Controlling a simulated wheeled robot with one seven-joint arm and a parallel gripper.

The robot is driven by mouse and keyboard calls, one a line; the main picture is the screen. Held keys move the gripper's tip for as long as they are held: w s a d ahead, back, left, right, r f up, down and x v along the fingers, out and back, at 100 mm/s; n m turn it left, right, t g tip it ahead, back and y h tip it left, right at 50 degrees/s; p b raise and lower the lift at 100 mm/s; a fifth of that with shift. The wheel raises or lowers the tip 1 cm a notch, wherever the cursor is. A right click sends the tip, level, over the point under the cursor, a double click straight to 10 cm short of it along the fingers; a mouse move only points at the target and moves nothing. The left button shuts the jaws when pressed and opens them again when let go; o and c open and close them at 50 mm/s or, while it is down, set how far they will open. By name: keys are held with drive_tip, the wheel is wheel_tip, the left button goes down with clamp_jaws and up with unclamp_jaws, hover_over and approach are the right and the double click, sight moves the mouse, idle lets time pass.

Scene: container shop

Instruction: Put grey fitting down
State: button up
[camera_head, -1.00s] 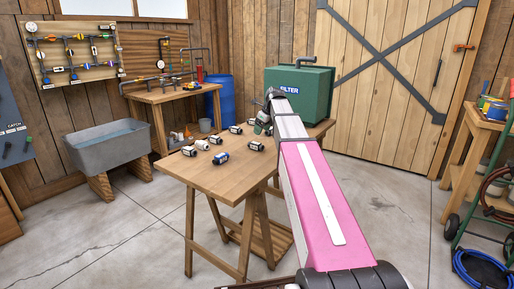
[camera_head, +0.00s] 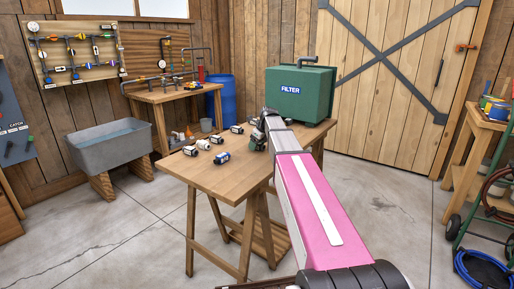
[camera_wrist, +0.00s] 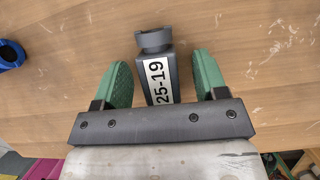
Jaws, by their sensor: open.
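The grey fitting (camera_wrist: 158,72), labelled 25-19, is on the wooden table top in the wrist view. It lies between the two green fingers of my gripper (camera_wrist: 160,82), with a gap on each side. My gripper is open and does not pinch it. In the head view my gripper (camera_head: 257,140) is low over the table (camera_head: 225,181), in front of the green filter box. The grey fitting cannot be made out there.
A blue fitting (camera_wrist: 10,54) lies to the left in the wrist view. Several white-and-dark fittings, one with blue (camera_head: 222,157), stand on the table's left half. The green filter box (camera_head: 300,95) stands at the back right. The front of the table is clear.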

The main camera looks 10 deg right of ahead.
drive_tip(key=c, duration=1.1)
drive_tip(key=shift+r, duration=0.15)
